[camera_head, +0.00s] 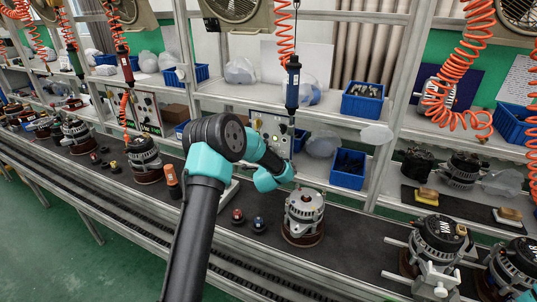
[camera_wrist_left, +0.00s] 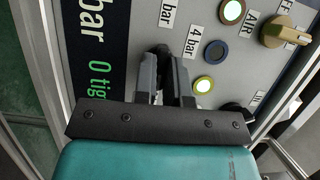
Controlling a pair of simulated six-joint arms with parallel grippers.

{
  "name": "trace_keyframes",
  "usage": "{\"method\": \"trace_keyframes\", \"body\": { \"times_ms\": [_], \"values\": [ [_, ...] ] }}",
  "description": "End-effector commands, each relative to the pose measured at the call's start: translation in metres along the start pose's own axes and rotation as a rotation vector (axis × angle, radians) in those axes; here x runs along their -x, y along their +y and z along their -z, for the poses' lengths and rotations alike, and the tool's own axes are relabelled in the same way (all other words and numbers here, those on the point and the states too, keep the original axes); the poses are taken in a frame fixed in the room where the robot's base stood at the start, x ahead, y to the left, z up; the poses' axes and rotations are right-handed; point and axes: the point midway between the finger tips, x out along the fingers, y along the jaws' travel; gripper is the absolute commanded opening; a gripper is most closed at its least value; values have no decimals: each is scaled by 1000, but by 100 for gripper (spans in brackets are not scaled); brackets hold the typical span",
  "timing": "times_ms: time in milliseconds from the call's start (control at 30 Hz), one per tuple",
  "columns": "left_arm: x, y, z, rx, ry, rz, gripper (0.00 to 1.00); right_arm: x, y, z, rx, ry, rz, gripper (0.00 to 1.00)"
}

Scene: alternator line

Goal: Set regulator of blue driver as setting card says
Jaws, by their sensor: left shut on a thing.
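The blue driver (camera_head: 292,85) hangs upright on an orange coiled hose in front of the shelf. Its grey control panel (camera_head: 268,124) stands behind my left arm. In the left wrist view the panel (camera_wrist_left: 225,52) shows lit round lamps, a tan knob (camera_wrist_left: 285,33) and "4 bar" lettering. A dark card or strip (camera_wrist_left: 92,60) beside it reads "bar" and "0 tig", cut off by the frame and my gripper. My left gripper (camera_wrist_left: 166,82) is at the panel, shut on a dark part, apparently the regulator knob, mostly hidden between the fingers. My right gripper is out of view.
An alternator (camera_head: 303,213) stands on the dark conveyor to the right of my arm, with small red and blue-topped parts (camera_head: 258,225) near it. Blue bins (camera_head: 348,169) and grey shelf posts (camera_head: 397,100) flank the panel. Bare belt (camera_head: 355,235) lies right of that alternator.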

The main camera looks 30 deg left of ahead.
Motion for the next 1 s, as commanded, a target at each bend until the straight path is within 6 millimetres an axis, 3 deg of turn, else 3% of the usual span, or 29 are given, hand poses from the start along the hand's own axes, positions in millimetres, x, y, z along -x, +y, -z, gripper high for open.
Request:
{"method": "trace_keyframes", "body": {
  "times_ms": [500,533,767,1000],
  "values": [
    [0,-1,1,-30,3,14,0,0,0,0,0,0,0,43],
    [0,-1,1,-29,3,14,13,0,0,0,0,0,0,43],
    [0,0,1,-28,2,13,35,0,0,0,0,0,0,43],
    [0,0,0,-27,1,12,37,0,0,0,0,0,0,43]
  ]
}}
